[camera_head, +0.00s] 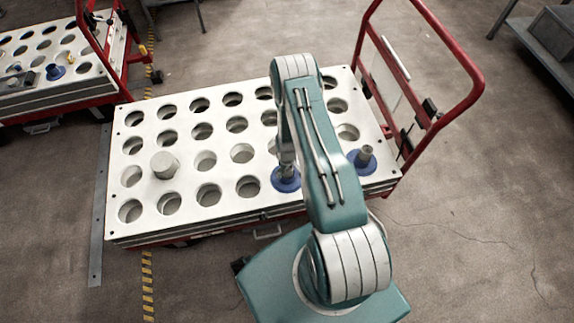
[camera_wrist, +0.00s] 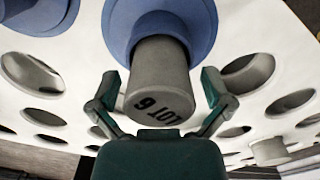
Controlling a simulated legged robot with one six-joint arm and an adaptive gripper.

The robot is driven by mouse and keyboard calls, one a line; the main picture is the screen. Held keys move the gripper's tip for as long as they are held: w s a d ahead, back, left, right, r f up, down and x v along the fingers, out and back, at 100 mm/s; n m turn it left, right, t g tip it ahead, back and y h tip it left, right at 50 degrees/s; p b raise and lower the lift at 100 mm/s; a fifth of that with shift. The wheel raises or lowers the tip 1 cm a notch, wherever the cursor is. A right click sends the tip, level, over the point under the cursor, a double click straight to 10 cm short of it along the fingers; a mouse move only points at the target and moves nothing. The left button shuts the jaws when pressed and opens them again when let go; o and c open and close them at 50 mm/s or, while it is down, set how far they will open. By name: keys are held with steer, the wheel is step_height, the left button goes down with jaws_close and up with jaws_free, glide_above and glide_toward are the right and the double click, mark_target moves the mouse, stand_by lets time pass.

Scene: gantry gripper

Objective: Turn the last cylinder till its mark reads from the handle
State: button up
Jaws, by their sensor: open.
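A grey cylinder (camera_wrist: 160,82) in a blue flanged collar (camera_wrist: 172,22) stands between the fingers of my gripper (camera_wrist: 160,88) in the wrist view. The fingers are open on either side of it. Its dark mark, which seems to read LOT 6, faces my wrist camera and looks upside down there. In the head view, my arm hides most of this cylinder, and its blue collar (camera_head: 286,180) shows on the white perforated deck (camera_head: 225,218). A second cylinder (camera_head: 364,153) in a blue collar stands to the right, nearer the red handle (camera_head: 470,75). I cannot see its mark.
A plain grey cylinder (camera_head: 164,165) stands at the left of the deck, among several empty holes. A second cart (camera_head: 55,95) stands at the upper left. A grey bench (camera_head: 545,45) is at the upper right. The floor at the lower right is clear.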

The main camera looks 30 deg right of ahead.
steer(key=shift+f, duration=0.1)
steer(key=c, duration=1.3)
steer(key=shift+o, duration=0.2)
steer(key=shift+n, duration=1.5)
steer(key=shift+n, duration=1.5)
